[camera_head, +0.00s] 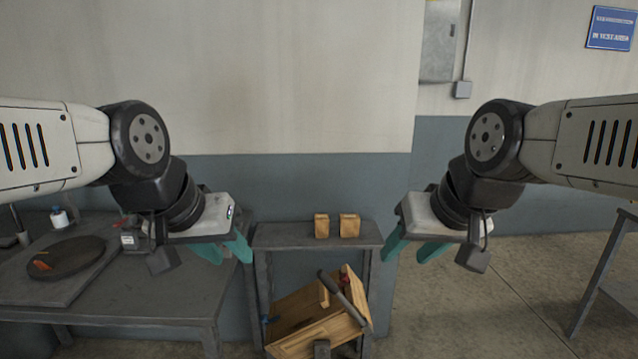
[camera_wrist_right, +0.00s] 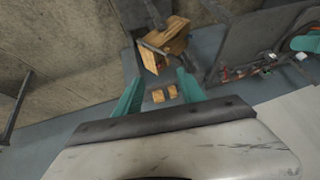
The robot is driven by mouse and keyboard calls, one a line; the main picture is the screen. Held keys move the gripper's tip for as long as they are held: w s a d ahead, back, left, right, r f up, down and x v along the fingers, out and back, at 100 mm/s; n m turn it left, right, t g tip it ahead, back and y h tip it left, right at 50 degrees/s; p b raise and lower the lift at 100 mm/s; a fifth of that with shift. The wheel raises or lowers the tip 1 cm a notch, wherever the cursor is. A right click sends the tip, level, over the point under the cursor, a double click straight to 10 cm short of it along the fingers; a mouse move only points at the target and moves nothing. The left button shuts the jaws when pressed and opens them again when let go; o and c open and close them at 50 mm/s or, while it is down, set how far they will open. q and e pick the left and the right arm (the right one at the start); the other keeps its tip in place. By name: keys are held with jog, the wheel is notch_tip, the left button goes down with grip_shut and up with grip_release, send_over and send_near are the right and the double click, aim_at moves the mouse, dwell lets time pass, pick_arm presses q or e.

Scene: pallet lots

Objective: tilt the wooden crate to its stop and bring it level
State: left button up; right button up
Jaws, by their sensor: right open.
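The wooden crate (camera_head: 303,313) is low at the centre of the head view, below a narrow grey shelf. It sits tilted, and a dark bar or handle (camera_head: 341,297) crosses its upper right side. The crate also shows at the top of the right wrist view (camera_wrist_right: 165,45). My left gripper (camera_head: 226,252) is up and to the left of the crate, with its teal fingers apart and nothing between them. My right gripper (camera_head: 408,250) is up and to the right of the crate, open and empty. Neither gripper touches the crate.
Two small wooden blocks (camera_head: 336,226) stand on the grey shelf (camera_head: 280,236) above the crate. A grey table (camera_head: 170,295) at the left bears a dark round board (camera_head: 66,257) and a small bottle (camera_head: 59,217). Another table (camera_head: 612,285) stands at the far right. Floor between is clear.

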jog(key=w+a+f+n+g+h, duration=0.1)
jog(key=w+f+n+g, duration=0.1)
jog(key=w+n, duration=0.35)
jog(key=n+g+h, duration=0.1)
jog(key=n+g, duration=0.1)
jog(key=n, duration=0.4)
send_near(326, 273)
jog(key=s+d+r, duration=0.1)
jog(key=s+d, duration=0.1)
jog(key=d, duration=0.3)
jog(key=w+a+f+n, duration=0.1)
jog(key=f, duration=0.1)
jog(key=w+a+f+n, duration=0.1)
jog(key=a+f+n, duration=0.1)
jog(key=f, duration=0.1)
jog(key=w+a+f+n+g, duration=0.1)
jog(key=f, duration=0.2)
jog(key=shift+w+a, duration=0.35)
jog(key=shift+w+a+f+n, duration=0.1)
jog(key=shift+f+n, duration=0.1)
jog(key=shift+f, duration=0.2)
jog(key=shift+a+f+n, duration=0.1)
jog(key=shift+f+n, duration=0.05)
jog(key=shift+f, duration=0.2)
jog(key=f, duration=0.7)
jog(key=shift+w, duration=0.35)
grip_shut()
